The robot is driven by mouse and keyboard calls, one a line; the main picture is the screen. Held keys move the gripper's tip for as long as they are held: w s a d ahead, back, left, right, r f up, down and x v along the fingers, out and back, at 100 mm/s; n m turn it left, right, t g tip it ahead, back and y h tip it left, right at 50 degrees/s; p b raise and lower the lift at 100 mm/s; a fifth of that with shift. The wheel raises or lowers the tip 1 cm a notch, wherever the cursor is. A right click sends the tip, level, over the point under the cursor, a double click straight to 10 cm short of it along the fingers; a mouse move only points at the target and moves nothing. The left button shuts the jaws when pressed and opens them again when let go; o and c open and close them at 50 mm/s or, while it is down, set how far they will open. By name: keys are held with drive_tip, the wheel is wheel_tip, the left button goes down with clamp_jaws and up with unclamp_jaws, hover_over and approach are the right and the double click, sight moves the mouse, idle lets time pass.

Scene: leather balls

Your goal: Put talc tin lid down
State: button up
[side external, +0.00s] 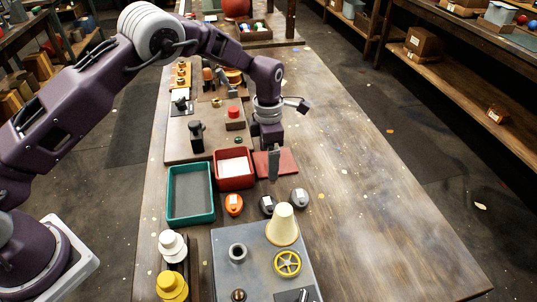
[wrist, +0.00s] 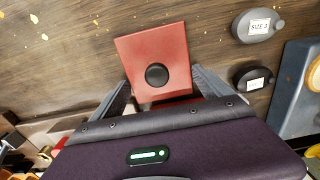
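The talc tin lid is a flat red square with a round black knob. It shows in the wrist view (wrist: 137,52) and in the side view (side external: 290,158), where it appears to lie flat on the table to the right of the red tin (side external: 221,184). The tin is open, with white content inside. My gripper (side external: 273,178) points down in front of the lid, its finger hiding part of it.
A teal tray (side external: 190,220) stands left of the red tin. Orange, black and grey labelled round pieces (side external: 234,204) sit in front. A cream cone (side external: 282,225) and yellow wheel (side external: 287,263) stand on a grey plate. The table's right side is clear.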

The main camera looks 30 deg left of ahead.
drive_tip(key=shift+o, duration=0.7)
drive_tip(key=shift+r, duration=0.4)
drive_tip(key=s+a+r+m+t, duration=0.1)
drive_tip(key=s+r+m, duration=0.1)
drive_tip(key=r, duration=0.8)
drive_tip(key=s+a+r+m, duration=0.2)
drive_tip(key=r, duration=0.8)
drive_tip(key=s+a+r+m+t+h, duration=0.1)
drive_tip(key=s+a+r+m+t, duration=0.15)
drive_tip(key=s+r+m, duration=0.65)
drive_tip(key=s+a+f+m+t, duration=0.1)
drive_tip(key=s+m, duration=0.6)
drive_tip(key=s, duration=0.4)
drive_tip(key=s+a+f+m+t+y, duration=0.1)
drive_tip(key=s+a+f+m, duration=0.1)
drive_tip(key=s+m, duration=0.5)
drive_tip(key=s, duration=0.4)
drive_tip(key=shift+s+a, duration=0.25)
drive_tip(key=shift+a, duration=0.05)
